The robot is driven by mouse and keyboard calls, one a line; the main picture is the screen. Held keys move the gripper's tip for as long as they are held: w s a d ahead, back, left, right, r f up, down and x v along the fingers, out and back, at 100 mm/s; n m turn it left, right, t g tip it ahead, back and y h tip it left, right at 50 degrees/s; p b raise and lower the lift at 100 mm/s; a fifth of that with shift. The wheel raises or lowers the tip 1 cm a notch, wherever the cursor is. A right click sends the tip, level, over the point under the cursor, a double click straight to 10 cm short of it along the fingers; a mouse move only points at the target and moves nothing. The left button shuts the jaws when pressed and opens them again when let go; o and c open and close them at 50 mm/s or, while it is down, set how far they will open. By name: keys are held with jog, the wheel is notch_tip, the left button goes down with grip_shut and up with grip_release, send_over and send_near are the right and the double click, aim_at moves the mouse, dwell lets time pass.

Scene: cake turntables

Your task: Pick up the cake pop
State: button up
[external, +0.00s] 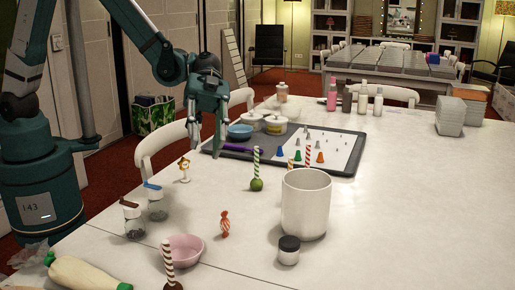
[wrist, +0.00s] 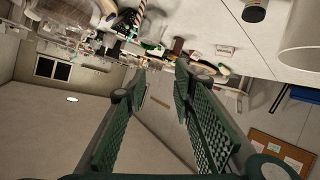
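A cake pop with a green ball (external: 257,185) and a green-and-white striped stick stands upright on the white table, left of the white canister. Another, with a dark brown ball (external: 173,286) and a brown-and-white striped stick, is at the bottom edge of the external view. A red-and-white striped stick (external: 307,156) rises behind the canister; what it stands on is hidden. My gripper (external: 207,151) hangs above the table, left of and apart from the green cake pop. In the wrist view my gripper (wrist: 160,85) has its fingers spread with nothing held between them.
The white canister (external: 306,205) and a black-lidded jar (external: 288,251) stand right of the green cake pop. A wrapped candy (external: 224,224), a pink bowl (external: 184,249) and small jars (external: 133,220) lie nearer. A dark tray (external: 348,171) with piping tips is behind.

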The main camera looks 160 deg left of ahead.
jog(key=s+a+f+t+y, duration=0.1)
jog(key=s+a+f+t, duration=0.1)
jog(key=s+a+f, duration=0.5)
jog(key=s+a+f+t+y, duration=0.1)
jog(key=s+a+f+t, duration=0.15)
jog(key=s+a, duration=0.9)
jog(key=s+a+f+y+b, duration=0.1)
jog(key=s+f+y, duration=0.1)
jog(key=s+f, duration=0.4)
jog(key=s, duration=0.3)
jog(key=shift+a+t+b, duration=0.2)
jog(key=shift+t+b, duration=0.1)
jog(key=shift+t, duration=0.05)
jog(key=shift+w, duration=0.1)
jog(key=shift+w, duration=1.25)
jog(key=b, duration=0.2)
send_over(257, 179)
jog(key=shift+s, duration=0.35)
